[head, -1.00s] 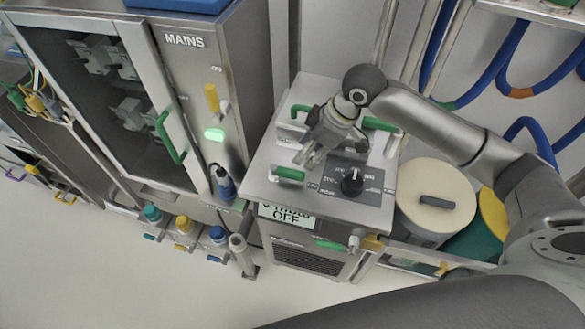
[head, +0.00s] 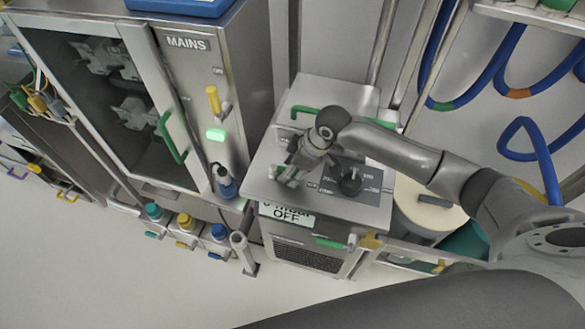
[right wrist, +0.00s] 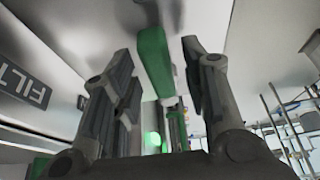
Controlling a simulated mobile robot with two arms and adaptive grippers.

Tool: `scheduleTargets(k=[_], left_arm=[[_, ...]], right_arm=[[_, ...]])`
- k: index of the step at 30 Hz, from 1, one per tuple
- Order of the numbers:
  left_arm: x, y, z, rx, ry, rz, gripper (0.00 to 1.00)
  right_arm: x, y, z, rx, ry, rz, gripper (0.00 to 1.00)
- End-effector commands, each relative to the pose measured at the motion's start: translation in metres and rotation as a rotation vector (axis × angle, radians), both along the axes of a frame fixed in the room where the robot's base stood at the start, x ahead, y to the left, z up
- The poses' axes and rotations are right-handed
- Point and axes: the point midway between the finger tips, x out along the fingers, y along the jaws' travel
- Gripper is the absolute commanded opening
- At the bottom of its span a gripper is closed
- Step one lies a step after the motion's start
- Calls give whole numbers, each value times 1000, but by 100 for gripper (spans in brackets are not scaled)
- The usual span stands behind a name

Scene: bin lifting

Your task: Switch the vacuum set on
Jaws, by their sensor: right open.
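The vacuum set (head: 345,95) is a metal box with a black knob (head: 350,182) on a dark panel on its top. Its front display (head: 287,214) reads OFF. My right gripper (head: 288,178) is open, pointing down over the left front part of the top. In the right wrist view a green lever (right wrist: 154,62) lies between the spread fingers of the right gripper (right wrist: 156,50); I cannot tell whether they touch it. My left gripper is not in view.
The MAINS cabinet (head: 187,45) stands to the left, with a yellow lever (head: 213,100) and a lit green lamp (head: 216,135). A green handle (head: 303,112) is at the back of the top. Blue hoses (head: 540,150) hang at right. The floor in front is clear.

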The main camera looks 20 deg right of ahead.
Motion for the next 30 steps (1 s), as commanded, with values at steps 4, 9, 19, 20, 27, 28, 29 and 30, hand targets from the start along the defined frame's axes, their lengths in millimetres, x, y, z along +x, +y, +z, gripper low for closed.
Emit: scheduleTargets(k=[4, 9, 19, 20, 27, 28, 29, 30], left_arm=[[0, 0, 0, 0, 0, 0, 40], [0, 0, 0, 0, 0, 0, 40], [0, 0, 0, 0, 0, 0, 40], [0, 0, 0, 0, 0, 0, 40], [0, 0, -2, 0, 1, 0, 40], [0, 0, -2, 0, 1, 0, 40], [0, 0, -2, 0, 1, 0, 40], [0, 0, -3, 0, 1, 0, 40]], right_arm=[[0, 0, 0, 0, 0, 0, 27], [0, 0, 0, 1, 1, 0, 5], [0, 0, 1, 0, 0, 1, 0], [0, 0, 1, 0, 1, 4, 0], [4, -3, 1, 1, 1, 71, 0], [5, -3, 1, 0, 0, 86, 0], [5, -4, 1, 0, 1, 103, 0], [6, -5, 1, 1, 1, 127, 0]])
